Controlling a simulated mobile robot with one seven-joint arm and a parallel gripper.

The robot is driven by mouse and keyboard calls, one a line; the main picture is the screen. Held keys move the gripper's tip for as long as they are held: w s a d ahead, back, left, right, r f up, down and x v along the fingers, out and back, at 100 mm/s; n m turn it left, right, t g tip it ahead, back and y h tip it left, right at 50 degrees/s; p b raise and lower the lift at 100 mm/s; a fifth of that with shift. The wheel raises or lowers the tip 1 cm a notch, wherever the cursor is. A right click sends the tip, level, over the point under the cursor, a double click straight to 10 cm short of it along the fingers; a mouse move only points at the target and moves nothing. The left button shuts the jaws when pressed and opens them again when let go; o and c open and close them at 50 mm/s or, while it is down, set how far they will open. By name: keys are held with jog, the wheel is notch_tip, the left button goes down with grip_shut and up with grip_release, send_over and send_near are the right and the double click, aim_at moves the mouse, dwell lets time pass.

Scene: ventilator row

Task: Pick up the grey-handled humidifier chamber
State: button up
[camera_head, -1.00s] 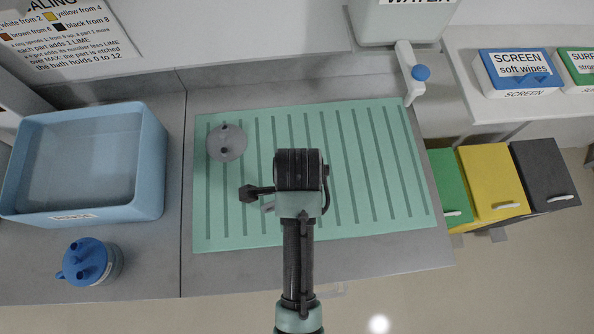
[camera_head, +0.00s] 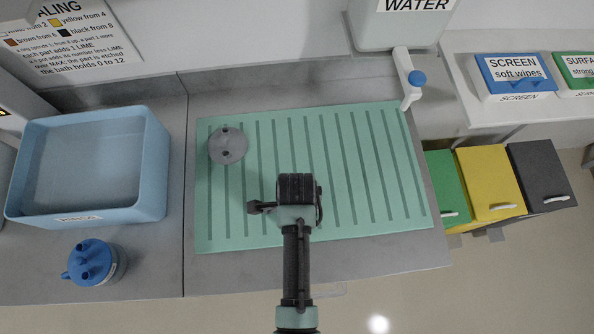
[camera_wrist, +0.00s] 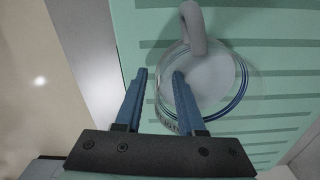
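The grey-handled humidifier chamber (camera_wrist: 232,98) shows in the wrist view as a clear round vessel with blue lines round it. Its grey handle (camera_wrist: 194,28) is at the top of that view. It stands on the green ribbed mat (camera_head: 365,160); in the head view I cannot make it out, and my arm may hide it. My gripper (camera_wrist: 160,74) is open, with two blue fingers apart and nothing seen clamped between them. The right finger overlaps the chamber's near side in the wrist view; I cannot tell whether it touches.
A blue-lidded chamber (camera_head: 93,262) stands at front left, below a blue basin (camera_head: 152,190). A water tank (camera_head: 385,30) with a blue-knobbed tap (camera_head: 416,78) is behind. Coloured bins (camera_head: 490,185) stand right.

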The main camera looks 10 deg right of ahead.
grip_shut()
jog(key=shift+w, duration=0.1)
dwell(1.2)
